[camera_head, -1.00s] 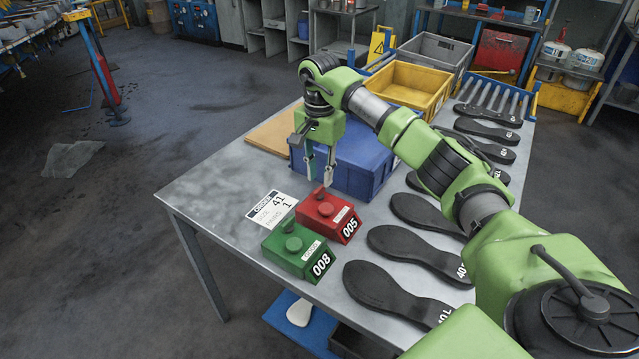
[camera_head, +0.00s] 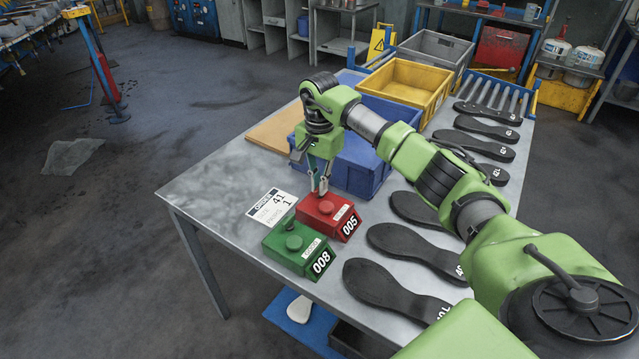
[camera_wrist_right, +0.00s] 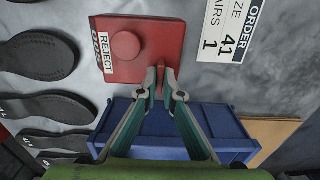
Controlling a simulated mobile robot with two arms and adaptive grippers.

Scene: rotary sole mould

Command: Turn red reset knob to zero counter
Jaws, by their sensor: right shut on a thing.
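The red counter box (camera_head: 330,215) stands on the metal table and reads 005. In the right wrist view it shows a REJECT label and a round red button (camera_wrist_right: 125,45) on top. My right gripper (camera_head: 321,190) points down at the back edge of this box. Its fingertips (camera_wrist_right: 164,80) are closed together there on the red reset knob, which is mostly hidden between them. The round button is beside the fingers and is not held. My left gripper is not in view.
A green counter box (camera_head: 297,247) reading 008 stands close in front. An order card (camera_head: 271,206) lies left of the red box. A blue bin (camera_head: 360,165) stands just behind my right gripper. Several black soles (camera_head: 390,290) lie to the right.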

